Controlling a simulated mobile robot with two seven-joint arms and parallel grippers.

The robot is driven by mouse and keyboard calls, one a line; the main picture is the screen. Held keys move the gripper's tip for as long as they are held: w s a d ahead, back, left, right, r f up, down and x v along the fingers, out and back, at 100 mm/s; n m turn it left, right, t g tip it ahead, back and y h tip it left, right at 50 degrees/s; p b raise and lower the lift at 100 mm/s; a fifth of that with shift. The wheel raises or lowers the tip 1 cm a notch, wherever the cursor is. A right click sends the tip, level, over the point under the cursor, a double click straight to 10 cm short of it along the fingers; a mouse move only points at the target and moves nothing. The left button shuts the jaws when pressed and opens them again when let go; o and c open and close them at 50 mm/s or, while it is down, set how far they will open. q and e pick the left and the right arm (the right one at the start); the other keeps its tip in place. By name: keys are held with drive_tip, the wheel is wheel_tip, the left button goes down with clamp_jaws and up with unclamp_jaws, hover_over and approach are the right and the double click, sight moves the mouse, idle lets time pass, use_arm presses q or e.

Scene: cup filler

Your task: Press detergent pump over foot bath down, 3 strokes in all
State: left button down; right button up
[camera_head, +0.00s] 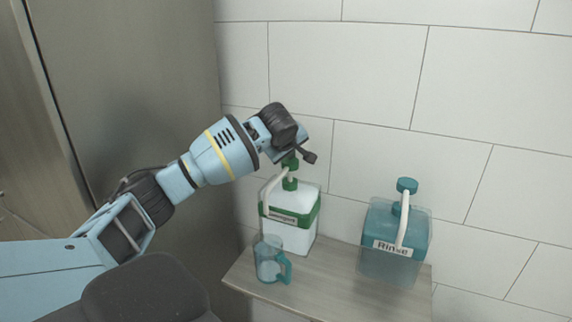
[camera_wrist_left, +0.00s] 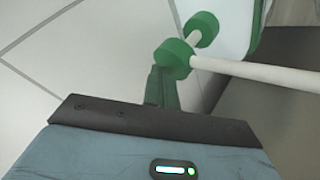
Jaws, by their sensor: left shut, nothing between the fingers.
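The detergent bottle (camera_head: 292,220) is white with a green band and label and stands on a shelf by the wall. Its green pump head (camera_head: 290,163) is on top, with a white spout curving down to the left. My left gripper (camera_head: 291,155) is shut and empty, pointing down right above the pump head. In the left wrist view the shut fingers (camera_wrist_left: 162,88) end at the green pump head (camera_wrist_left: 175,60); I cannot tell whether they touch it. A clear teal mug (camera_head: 269,262) stands in front of the bottle, under the spout. No foot bath shows. My right gripper is not in view.
A teal bottle labelled Rinse (camera_head: 378,228), with its own pump and white spout, stands to the right on the wooden shelf (camera_head: 322,280). A tiled wall (camera_head: 350,70) is behind. A grey metal panel (camera_head: 130,80) is at the left.

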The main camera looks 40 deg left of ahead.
use_arm(q)
drive_tip(key=shift+f, duration=0.25)
idle(0.3)
drive_tip(key=shift+f, duration=0.7)
idle(0.5)
drive_tip(key=shift+r, duration=0.1)
drive_tip(key=shift+r, duration=3.8)
drive_tip(key=shift+f, duration=0.15)
